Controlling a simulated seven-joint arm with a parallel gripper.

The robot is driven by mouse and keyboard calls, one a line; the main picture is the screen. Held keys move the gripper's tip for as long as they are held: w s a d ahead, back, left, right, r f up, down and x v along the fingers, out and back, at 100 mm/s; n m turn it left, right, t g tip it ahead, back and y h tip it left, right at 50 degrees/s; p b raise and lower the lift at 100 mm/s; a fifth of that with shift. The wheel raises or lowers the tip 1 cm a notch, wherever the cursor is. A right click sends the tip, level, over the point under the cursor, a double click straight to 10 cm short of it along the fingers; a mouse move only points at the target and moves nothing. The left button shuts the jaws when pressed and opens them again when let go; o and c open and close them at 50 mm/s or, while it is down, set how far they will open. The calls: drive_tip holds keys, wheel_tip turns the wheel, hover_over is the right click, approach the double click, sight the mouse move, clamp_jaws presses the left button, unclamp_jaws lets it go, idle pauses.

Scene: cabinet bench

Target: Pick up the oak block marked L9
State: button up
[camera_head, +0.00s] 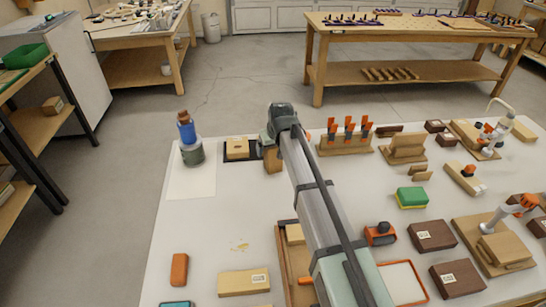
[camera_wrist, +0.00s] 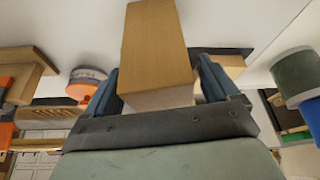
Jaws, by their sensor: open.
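A light-brown wooden block (camera_head: 272,160) stands under my gripper (camera_head: 268,138) near the back of the white bench, partly hidden by the arm. In the wrist view a wooden block (camera_wrist: 155,45) lies between the two blue-grey fingers of my gripper (camera_wrist: 158,75). The jaws are open, with a finger on each side of the block. Whether either finger touches it I cannot tell. No L9 mark is readable on it. Another wooden block (camera_head: 237,147) sits on a dark mat just left of my gripper. A wooden block with a white label (camera_head: 243,282) lies at the front; its text is unreadable.
A dark green jar with a blue, brown-topped item (camera_head: 190,150) stands left on a white sheet. A rack with orange-handled tools (camera_head: 345,143) stands right of my gripper. A wooden tray (camera_head: 283,265) lies beside the arm. Dark labelled boxes (camera_head: 432,236) crowd the right. The left-middle bench is mostly clear.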

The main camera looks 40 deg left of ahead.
drive_tip(key=c, duration=1.2)
